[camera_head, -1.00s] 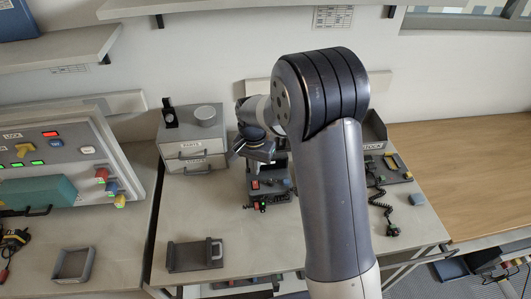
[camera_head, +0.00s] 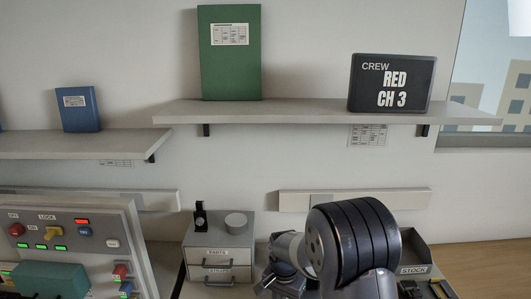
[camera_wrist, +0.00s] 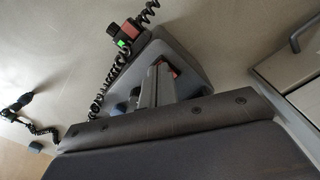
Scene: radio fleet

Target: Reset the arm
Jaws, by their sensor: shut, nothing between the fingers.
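My arm (camera_head: 350,240) is folded at the bottom of the head view, its rounded dark joint in front of the workbench. The wrist part (camera_head: 287,250) hangs to the left of that joint, and the head view cuts off below it. In the wrist view my gripper (camera_wrist: 157,78) is shut and empty, pointing down over the bench. Beneath it is a dark grey stand (camera_wrist: 190,52) with a black and red device (camera_wrist: 124,33) showing a green light, and a coiled cord. I cannot tell the gap between gripper and stand.
A drawer box (camera_head: 218,246) stands left of my arm, and a bin labelled STOCK (camera_head: 415,258) stands right. A control panel (camera_head: 75,235) is at lower left. The wall shelf (camera_head: 300,111) above carries a green binder (camera_head: 230,65) and a CREW RED CH 3 sign (camera_head: 392,83).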

